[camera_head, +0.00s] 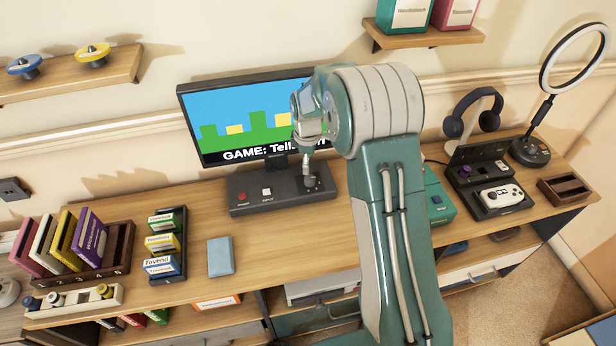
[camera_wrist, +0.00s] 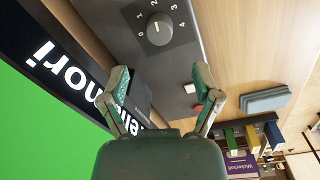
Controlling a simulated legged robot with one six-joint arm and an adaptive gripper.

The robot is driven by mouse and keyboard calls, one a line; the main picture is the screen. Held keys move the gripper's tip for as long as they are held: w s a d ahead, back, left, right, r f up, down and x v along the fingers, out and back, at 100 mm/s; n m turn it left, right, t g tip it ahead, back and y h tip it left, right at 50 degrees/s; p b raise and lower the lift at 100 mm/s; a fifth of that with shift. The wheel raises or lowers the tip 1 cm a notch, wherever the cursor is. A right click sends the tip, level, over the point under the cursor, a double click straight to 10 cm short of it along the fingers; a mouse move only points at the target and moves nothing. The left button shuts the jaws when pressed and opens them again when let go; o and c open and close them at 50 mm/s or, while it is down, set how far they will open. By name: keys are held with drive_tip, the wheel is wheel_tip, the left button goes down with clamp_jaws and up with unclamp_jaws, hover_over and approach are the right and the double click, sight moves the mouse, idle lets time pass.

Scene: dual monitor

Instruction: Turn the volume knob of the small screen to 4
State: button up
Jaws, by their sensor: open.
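The screen (camera_head: 240,115) shows a game picture with "GAME: Tell…"; my arm hides its right part. A dark control base (camera_head: 262,203) sits below it. In the wrist view, the grey round volume knob (camera_wrist: 159,29) is on the base (camera_wrist: 183,58), ringed by numbers 0 to 4. A small pale mark shows on the knob; I cannot tell surely which number it points to. My gripper (camera_wrist: 160,78) is open and empty, its fingers spread, with the knob ahead of them and apart. In the head view my gripper (camera_head: 308,168) is above the base's right end, partly hiding the knob area.
A red button (camera_head: 242,196) and a white button (camera_head: 266,191) are on the base. A blue-grey box (camera_head: 221,256) and a rack of cartridges (camera_head: 179,240) stand left. A teal box (camera_head: 438,201) and a console dock (camera_head: 488,184) are right. The desk front is mostly clear.

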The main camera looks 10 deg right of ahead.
sight(309, 178)
wheel_tip(309, 178, down, 7)
drive_tip(key=shift+w+d+f, duration=0.15)
clamp_jaws()
